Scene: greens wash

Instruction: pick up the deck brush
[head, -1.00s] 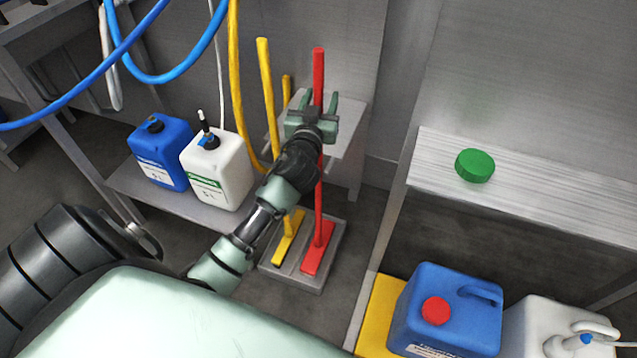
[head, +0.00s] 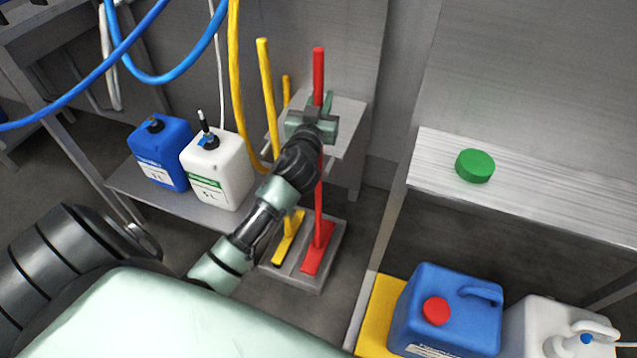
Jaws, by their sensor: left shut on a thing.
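A red long-handled brush (head: 319,190) stands upright, its red head on a grey base (head: 310,282). A yellow long-handled tool (head: 267,85) stands to its left, its yellow head on the same base. I cannot tell from the labels which is called the deck brush. My left gripper (head: 320,104) is shut on the red handle at its upper part. My wrist and forearm hide part of both handles. My right gripper is not in view.
Blue (head: 161,155) and white (head: 218,170) jugs stand on a low shelf at left. Blue and yellow hoses hang nearby. A steel bench (head: 530,205) with a green lid (head: 475,166) is at right. Below it stand a blue jug (head: 448,310) and a white jug (head: 555,325).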

